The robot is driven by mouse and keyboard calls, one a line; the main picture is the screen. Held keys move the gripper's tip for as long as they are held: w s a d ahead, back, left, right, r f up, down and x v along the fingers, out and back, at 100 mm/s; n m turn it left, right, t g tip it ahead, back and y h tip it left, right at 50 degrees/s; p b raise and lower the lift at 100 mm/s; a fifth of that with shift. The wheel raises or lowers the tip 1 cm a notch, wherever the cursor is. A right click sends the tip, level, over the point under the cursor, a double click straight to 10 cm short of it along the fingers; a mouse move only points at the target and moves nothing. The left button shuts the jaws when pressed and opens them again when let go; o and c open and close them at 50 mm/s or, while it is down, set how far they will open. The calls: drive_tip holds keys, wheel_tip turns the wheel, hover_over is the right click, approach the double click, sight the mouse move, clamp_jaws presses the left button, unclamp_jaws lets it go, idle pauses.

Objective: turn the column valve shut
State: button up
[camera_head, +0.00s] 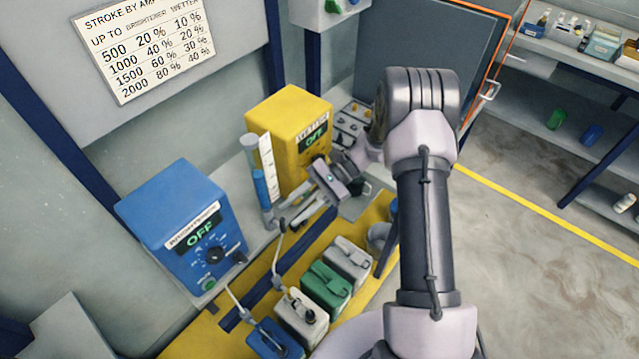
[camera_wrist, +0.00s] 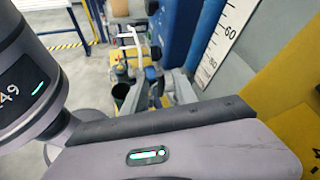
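The measuring column (camera_head: 260,187) stands upright between the blue and yellow pump boxes, with blue in its lower part and a white scale strip (camera_head: 267,158) beside it. The column's foot, where a valve would sit, is small and partly crowded by tubing; I cannot make out the valve handle or its angle. My gripper (camera_head: 304,211) is just right of the column's lower end, in front of the yellow box. In the wrist view the scale (camera_wrist: 228,35) is close at the upper right, beside a blue upright part (camera_wrist: 182,32). My gripper's body covers the bottom, and its finger gap is unclear.
The yellow pump box (camera_head: 285,125) and blue pump box (camera_head: 185,225) flank the column, both showing OFF. Below are white, green and blue canisters (camera_head: 325,288) on a yellow platform, with hoses rising. Open floor (camera_head: 530,230) lies right.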

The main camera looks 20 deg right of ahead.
drive_tip(key=p+v, duration=0.2)
drive_tip(key=v, duration=1.1)
drive_tip(key=shift+d+p, duration=0.2)
drive_tip(key=shift+p, duration=0.15)
drive_tip(key=shift+w, duration=0.1)
drive_tip(key=s+a+r+n+t+h+b, duration=0.1)
drive_tip(key=s+a+r+n+h, duration=0.2)
drive_tip(key=r, duration=0.4)
drive_tip(key=s+a+r+n+t+h+b, duration=0.1)
drive_tip(key=s+a+r+h, duration=0.25)
drive_tip(key=r, duration=0.45)
drive_tip(key=s+a+r+n+t+h, duration=0.1)
drive_tip(key=s+t+h, duration=0.1)
drive_tip(key=s, duration=0.6)
drive_tip(key=s+a+r+n+t+h+b, duration=0.1)
drive_tip(key=s+a+r+n+t+h, duration=0.1)
drive_tip(key=s+t, duration=0.2)
drive_tip(key=s, duration=0.3)
drive_tip(key=shift+s+a+r+t, duration=0.2)
drive_tip(key=shift+s+r+t, duration=0.1)
drive_tip(key=shift+s+t, duration=0.1)
